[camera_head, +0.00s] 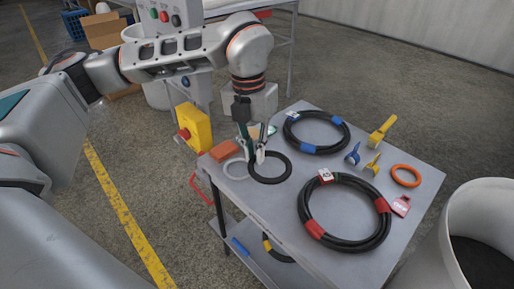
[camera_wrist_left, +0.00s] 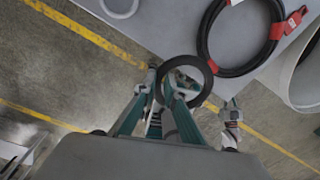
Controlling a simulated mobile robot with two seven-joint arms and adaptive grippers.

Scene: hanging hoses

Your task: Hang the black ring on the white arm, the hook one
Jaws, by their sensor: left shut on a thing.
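The black ring (camera_head: 269,181) is at the fingertips of my left gripper (camera_head: 255,157), near the left edge of the grey table in the head view. In the left wrist view the black ring (camera_wrist_left: 184,58) crosses the fingertips of my left gripper (camera_wrist_left: 168,86), which is shut on it. There the ring shows against the floor beyond the table edge and looks raised. I cannot make out a white arm with a hook for certain. My right gripper is not in view.
The grey table (camera_head: 285,205) carries a light grey ring (camera_head: 227,176), a blue-taped hose coil (camera_head: 290,138), a red-taped hose coil (camera_head: 305,207), an orange ring (camera_head: 394,174) and several small clamps. A yellow box (camera_head: 201,127) stands beyond its left edge. A white bin (camera_head: 452,215) stands right.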

